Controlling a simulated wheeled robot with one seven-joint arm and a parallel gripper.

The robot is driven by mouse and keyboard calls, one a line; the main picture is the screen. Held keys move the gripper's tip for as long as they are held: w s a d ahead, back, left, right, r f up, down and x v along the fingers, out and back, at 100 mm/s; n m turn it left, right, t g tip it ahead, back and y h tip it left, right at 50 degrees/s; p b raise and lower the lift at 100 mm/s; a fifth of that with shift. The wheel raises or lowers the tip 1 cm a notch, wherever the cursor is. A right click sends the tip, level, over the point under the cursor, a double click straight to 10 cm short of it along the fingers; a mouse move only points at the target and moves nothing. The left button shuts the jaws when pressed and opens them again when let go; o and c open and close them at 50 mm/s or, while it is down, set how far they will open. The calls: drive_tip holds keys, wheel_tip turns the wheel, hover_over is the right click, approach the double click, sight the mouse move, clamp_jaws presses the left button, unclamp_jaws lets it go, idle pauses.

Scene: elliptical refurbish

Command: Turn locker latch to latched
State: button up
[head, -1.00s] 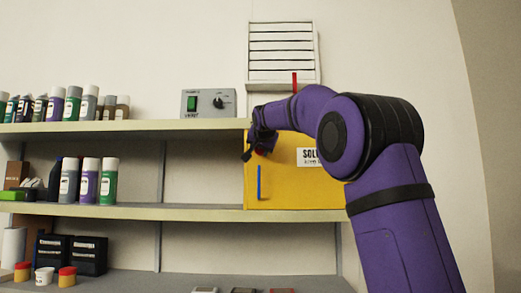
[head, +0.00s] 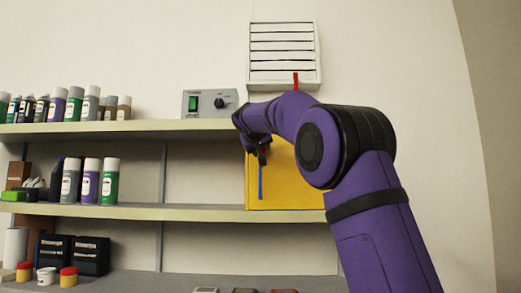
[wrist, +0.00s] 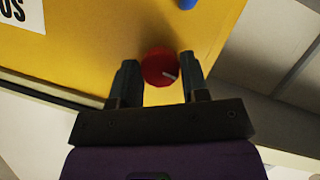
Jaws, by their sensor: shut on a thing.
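The yellow locker (head: 289,188) stands on the middle shelf in the head view, its right part hidden behind my arm. Its latch is a round red knob (wrist: 159,68) with a white mark, seen in the wrist view on the yellow door (wrist: 90,55). My gripper (wrist: 159,63) has one finger on each side of the knob and is shut on it. In the head view my gripper (head: 264,154) is at the locker's upper left front, and the knob is mostly hidden there. A blue handle (head: 261,182) is just below; its end (wrist: 187,3) shows in the wrist view.
A grey control box (head: 208,103) with a green switch and black dial stands on the top shelf (head: 150,128). A white vent (head: 283,55) with a red lever (head: 295,79) is above the locker. Spray cans (head: 90,180) stand to the left, with free shelf between them and the locker.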

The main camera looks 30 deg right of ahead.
drive_tip(key=shift+n+h, duration=0.3)
drive_tip(key=shift+n, duration=0.1)
idle(0.4)
drive_tip(key=o, duration=0.9)
drive_tip(key=v, duration=1)
drive_tip(key=shift+s+a+r, duration=0.1)
drive_tip(key=shift+s+a, duration=0.1)
drive_tip(key=shift+a, duration=0.15)
